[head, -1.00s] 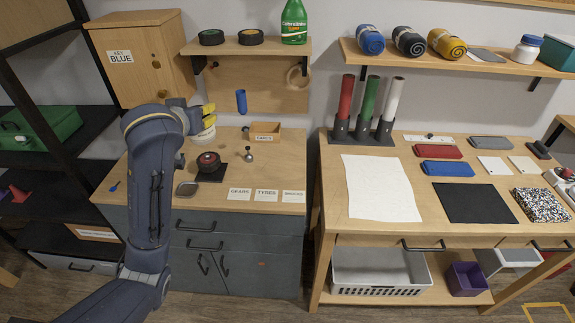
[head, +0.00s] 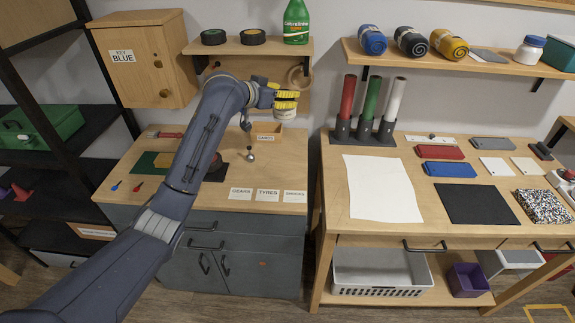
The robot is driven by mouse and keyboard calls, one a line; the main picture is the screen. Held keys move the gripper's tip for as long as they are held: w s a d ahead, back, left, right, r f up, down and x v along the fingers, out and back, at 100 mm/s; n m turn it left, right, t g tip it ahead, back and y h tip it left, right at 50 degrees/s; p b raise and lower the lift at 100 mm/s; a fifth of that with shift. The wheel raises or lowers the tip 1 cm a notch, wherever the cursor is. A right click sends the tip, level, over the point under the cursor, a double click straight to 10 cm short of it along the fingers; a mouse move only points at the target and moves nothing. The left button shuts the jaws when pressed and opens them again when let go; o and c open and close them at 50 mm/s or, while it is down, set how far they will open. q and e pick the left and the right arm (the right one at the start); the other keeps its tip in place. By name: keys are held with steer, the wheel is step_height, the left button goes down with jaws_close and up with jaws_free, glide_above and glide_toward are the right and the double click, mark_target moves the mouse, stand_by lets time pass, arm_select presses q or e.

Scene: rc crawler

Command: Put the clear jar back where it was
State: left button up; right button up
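A pale, see-through round thing, which looks like the clear jar (head: 286,114), shows just below the fingers. The fingers appear shut on it and hide most of it. It is above and slightly right of the small labelled wooden box (head: 264,137). My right gripper is not in view.
A ball-headed metal part (head: 250,157) and label cards (head: 267,195) lie on the workbench. Coloured tubes (head: 369,105) stand on the right table.

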arm_select(q)
steer(key=shift+w+d+f, duration=0.2)
steer(key=shift+w+d, duration=0.2)
step_height(320, 180, down, 20)
steer(key=shift+r, duration=0.1)
stand_by(0.4)
steer(key=o, duration=1.2)
steer(key=v, duration=1.2)
steer(key=shift+w+a, duration=0.1)
steer(key=shift+w, duration=0.05)
